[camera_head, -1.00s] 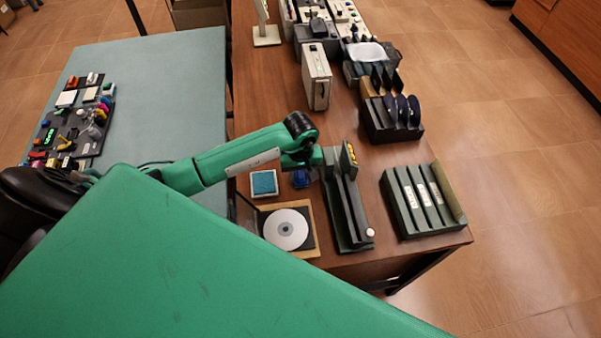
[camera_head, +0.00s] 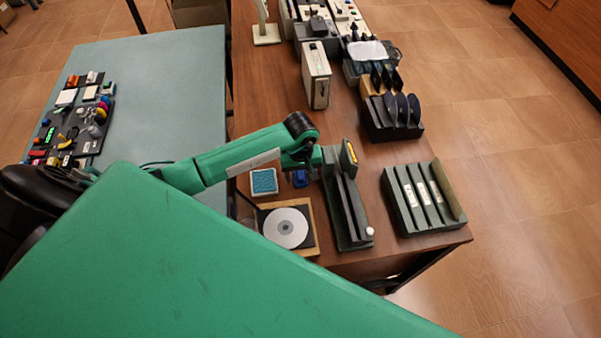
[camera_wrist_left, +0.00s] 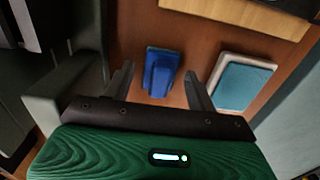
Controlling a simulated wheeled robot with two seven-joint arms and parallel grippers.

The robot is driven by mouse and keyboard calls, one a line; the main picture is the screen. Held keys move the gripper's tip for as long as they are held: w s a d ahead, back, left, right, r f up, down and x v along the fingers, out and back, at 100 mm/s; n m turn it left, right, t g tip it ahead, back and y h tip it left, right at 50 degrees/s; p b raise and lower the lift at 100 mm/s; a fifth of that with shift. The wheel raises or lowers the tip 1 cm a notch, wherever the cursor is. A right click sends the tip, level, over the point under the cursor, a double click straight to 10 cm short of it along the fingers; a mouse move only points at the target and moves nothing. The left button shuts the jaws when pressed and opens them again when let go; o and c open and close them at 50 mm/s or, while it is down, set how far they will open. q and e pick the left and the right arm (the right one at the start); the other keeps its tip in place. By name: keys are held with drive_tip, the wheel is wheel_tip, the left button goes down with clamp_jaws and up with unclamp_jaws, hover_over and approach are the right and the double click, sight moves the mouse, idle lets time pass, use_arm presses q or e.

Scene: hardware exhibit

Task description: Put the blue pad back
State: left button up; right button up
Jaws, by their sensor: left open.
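A dark blue block-like pad (camera_head: 300,179) lies on the brown table just below my left gripper (camera_head: 302,165). In the left wrist view the dark blue pad (camera_wrist_left: 161,73) shows between the two spread fingers of my left gripper (camera_wrist_left: 158,74), which is open with nothing held. A light blue square pad in a pale frame (camera_head: 263,181) lies to its left on the table; it also shows at the right in the left wrist view (camera_wrist_left: 243,83). I cannot tell which of the two is the task's blue pad. My right gripper is not in view.
A disc on a wooden tray (camera_head: 287,227) lies in front. A dark slotted rack (camera_head: 347,205) stands close right of the gripper, with a green slotted holder (camera_head: 421,199) beyond. A white box (camera_head: 316,76) stands behind. A grey-green table (camera_head: 160,75) is at left.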

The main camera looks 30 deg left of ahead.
sight(301, 173)
use_arm(q)
wheel_tip(301, 173, up, 12)
drive_tip(key=b, duration=0.2)
drive_tip(key=shift+b, duration=0.35)
drive_tip(key=shift+f, duration=0.2)
